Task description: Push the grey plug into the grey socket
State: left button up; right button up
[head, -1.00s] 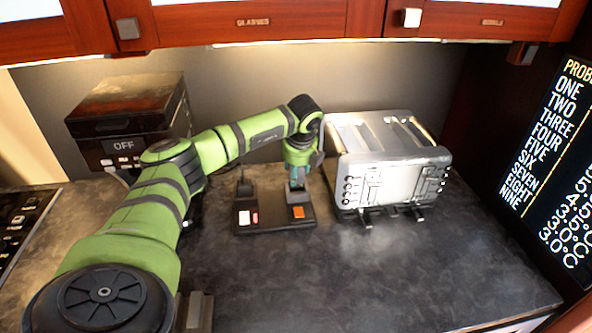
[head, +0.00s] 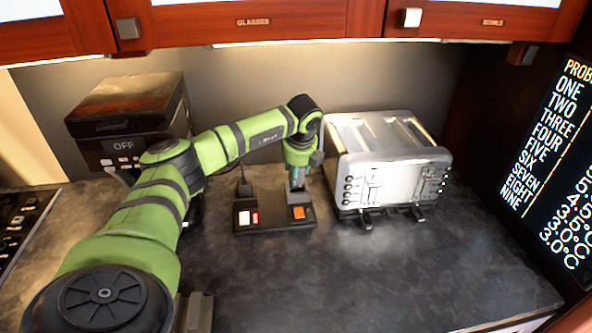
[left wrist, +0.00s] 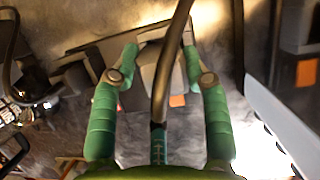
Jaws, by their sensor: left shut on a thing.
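My left gripper (head: 297,187) points down over the right end of a dark socket strip (head: 270,224). In the left wrist view its two green fingers (left wrist: 162,62) are shut on the grey plug (left wrist: 148,62), a blocky body with a thick dark cable running across it. The grey socket is under the plug at the strip's right end, beside an orange switch (head: 299,212), and is mostly hidden. I cannot tell how deep the plug sits in it. My right gripper is not in view.
A black plug (head: 244,189) stands at the strip's left end, behind a white-and-red switch (head: 244,218). A silver toaster (head: 388,165) stands close on the right. A dark box marked OFF (head: 130,120) is at the back left. The front counter is clear.

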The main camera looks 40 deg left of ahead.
pick_arm(q)
jog(key=shift+b, duration=0.3)
jog(key=shift+n+h, duration=0.3)
jog(key=shift+h, duration=0.1)
jog(key=shift+f+b, duration=1.25)
jog(key=shift+f, duration=0.35)
jog(key=o, duration=1.3)
jog(key=shift+d, duration=0.1)
jog(key=shift+o, duration=0.2)
jog(key=v, duration=1.2)
